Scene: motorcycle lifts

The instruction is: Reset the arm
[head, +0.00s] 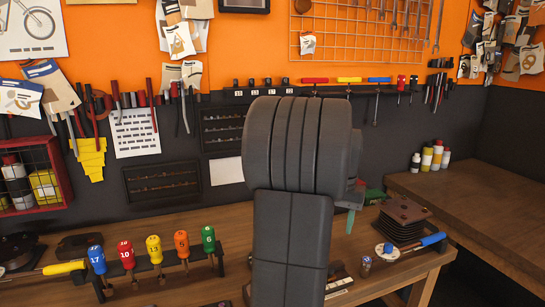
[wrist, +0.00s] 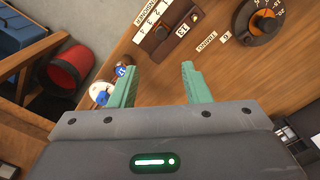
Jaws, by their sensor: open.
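My gripper shows in the wrist view (wrist: 158,75) with its two green fingers spread apart and nothing between them. The wooden workbench (wrist: 165,70) lies beyond the fingers. In the head view my dark arm rises in the middle of the picture and hides most of the gripper. Only a green piece of a finger shows to the right of the arm, above the bench (head: 225,225). A white disc with a blue knob (wrist: 100,94) and a small blue-topped piece (wrist: 121,71) lie close to the left finger in the wrist view. I cannot tell the finger height above the bench.
A rack of coloured-handled drivers (head: 153,255) stands left of my arm. A stack of dark plates (head: 402,218) and a blue-handled tool (head: 432,240) are to the right. The right-hand bench (head: 470,200) is mostly clear. A red bin (wrist: 70,72) stands below the bench edge.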

